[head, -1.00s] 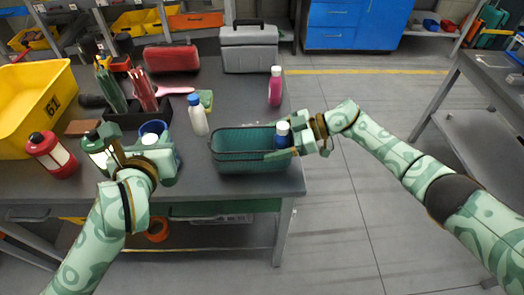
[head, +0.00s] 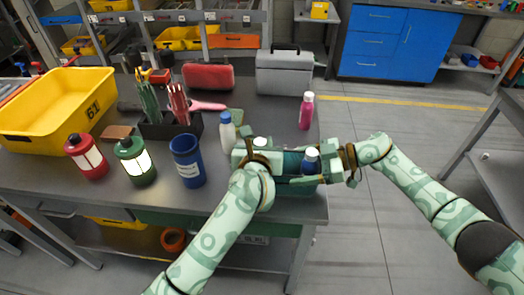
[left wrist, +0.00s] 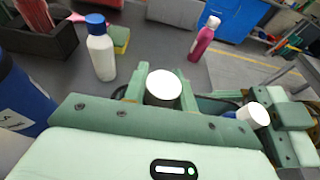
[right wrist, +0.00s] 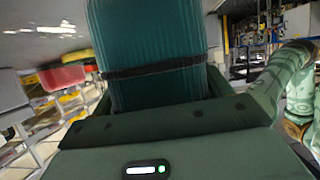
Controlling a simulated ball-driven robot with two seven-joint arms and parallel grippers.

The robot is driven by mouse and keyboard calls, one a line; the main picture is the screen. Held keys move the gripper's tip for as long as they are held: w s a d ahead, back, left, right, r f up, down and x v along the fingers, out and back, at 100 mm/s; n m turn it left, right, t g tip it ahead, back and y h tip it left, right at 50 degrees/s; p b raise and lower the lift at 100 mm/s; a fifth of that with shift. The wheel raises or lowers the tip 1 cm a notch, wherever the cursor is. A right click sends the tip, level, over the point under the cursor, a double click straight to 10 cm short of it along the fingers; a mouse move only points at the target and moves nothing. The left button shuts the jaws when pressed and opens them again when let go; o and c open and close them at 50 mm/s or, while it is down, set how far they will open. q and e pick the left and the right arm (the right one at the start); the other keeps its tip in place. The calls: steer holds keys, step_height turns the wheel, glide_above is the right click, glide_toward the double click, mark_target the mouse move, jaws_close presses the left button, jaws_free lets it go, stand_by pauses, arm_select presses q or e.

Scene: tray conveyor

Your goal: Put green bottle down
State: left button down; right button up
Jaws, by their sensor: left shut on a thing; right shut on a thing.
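My left gripper (head: 258,160) is shut on a white-capped bottle (head: 261,142), taken to be the green bottle. Its cap shows between the fingers in the left wrist view (left wrist: 163,87); its body is mostly hidden and looks dark. The bottle is upright at the left part of the teal basket (head: 298,189); I cannot tell whether it touches the basket floor. My right gripper (head: 335,163) is shut on the basket's right end, whose ribbed wall fills the right wrist view (right wrist: 150,50). A blue bottle (head: 311,162) stands in the basket's right part.
A white bottle with a blue cap (head: 227,132) stands just behind the left gripper. A pink bottle (head: 306,112) stands behind the basket, near the table's right edge.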

arm_select(q)
steer(key=shift+f, duration=1.05)
steer(key=shift+f, duration=0.15)
steer(key=c, duration=1.1)
jaws_free()
